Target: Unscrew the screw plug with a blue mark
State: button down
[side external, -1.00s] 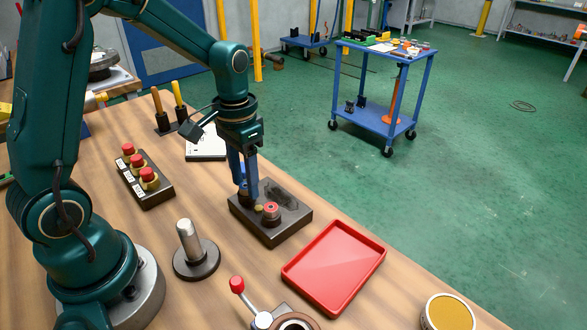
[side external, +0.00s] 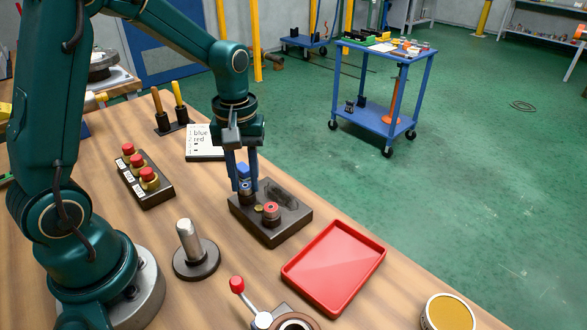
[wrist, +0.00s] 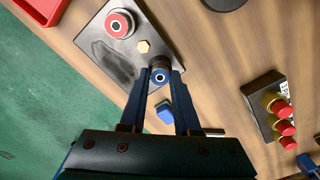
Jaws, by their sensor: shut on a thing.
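The screw plug with the blue mark (wrist: 160,77) sits at one end of a dark block (side external: 290,222) on the bench. It has a dark body and a blue ring on top, and it also shows in the side view (side external: 246,186). My gripper (wrist: 162,73) points down over the block, with its two blue fingers shut on the sides of this plug. The plug's lower part is hidden, so I cannot tell how deep its thread sits. A plug with a red mark (side external: 271,209) stands on the same block, apart from my fingers.
A small brass hexagon (wrist: 143,46) lies between the plugs. An empty red tray (side external: 334,266) is right of the block. A metal post (side external: 188,240), a lever with a red knob (side external: 238,285) and a stand of red-topped parts (side external: 146,180) are nearby. A "blue red" card (side external: 200,140) lies behind.

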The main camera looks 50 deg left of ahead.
jog(key=n, duration=0.4)
jog(key=shift+n, duration=0.4)
jog(key=n, duration=0.9)
jog(key=shift+n, duration=0.4)
jog(key=n, duration=0.4)
